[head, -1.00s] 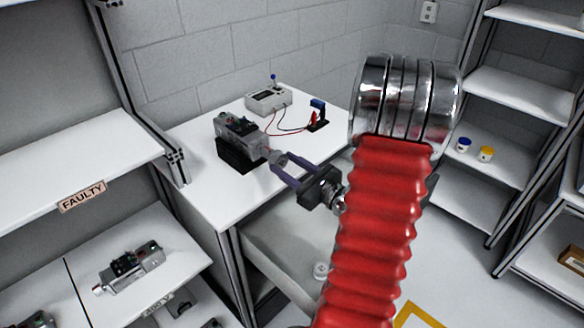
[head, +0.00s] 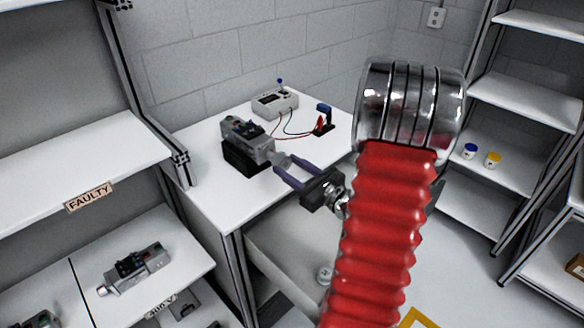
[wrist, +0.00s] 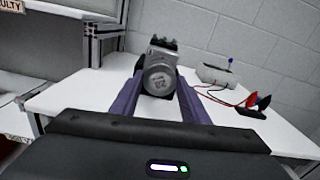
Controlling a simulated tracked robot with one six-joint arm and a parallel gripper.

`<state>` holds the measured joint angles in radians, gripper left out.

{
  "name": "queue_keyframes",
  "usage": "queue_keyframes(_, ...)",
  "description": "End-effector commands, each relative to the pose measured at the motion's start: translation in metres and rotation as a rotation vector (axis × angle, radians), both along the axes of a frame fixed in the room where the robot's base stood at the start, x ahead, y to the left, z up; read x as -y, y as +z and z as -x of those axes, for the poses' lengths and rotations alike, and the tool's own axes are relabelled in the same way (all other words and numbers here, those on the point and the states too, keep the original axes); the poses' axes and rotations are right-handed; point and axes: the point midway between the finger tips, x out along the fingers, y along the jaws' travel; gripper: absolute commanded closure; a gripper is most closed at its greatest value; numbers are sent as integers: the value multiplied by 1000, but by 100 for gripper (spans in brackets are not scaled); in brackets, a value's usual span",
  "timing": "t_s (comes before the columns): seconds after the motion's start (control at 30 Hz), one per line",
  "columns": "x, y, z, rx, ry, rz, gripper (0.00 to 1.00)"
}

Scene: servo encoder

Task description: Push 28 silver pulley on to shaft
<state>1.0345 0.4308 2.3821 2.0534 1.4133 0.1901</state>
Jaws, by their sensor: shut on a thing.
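The silver pulley (wrist: 160,78) is a round metal disc with a number on its face, seen end-on between my fingers in the wrist view. My gripper (head: 281,167) is shut on it, with purple fingers on either side. In the head view the pulley (head: 283,160) is at the shaft end of the grey servo motor (head: 246,138), which rests on a black block (head: 240,158) on the white table. The shaft is hidden, so I cannot tell how far the pulley is on it.
A beige meter box (head: 275,102) with red and black leads stands behind the motor, beside a blue and red clamp (head: 323,119). A shelf labelled FAULTY (head: 88,197) is at left, with another motor (head: 136,266) below. The table's front corner is clear.

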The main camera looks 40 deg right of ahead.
Motion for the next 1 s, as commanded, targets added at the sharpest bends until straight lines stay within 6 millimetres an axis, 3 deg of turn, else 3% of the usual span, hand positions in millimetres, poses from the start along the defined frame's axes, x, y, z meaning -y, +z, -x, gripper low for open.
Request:
queue_keyframes(0.87, 0, 0, -9, 0, 0, 0, 87)
queue_keyframes(0.9, 0, 0, -9, 0, 0, 0, 58)
queue_keyframes(1.0, 0, 0, -9, 0, 0, 0, 51)
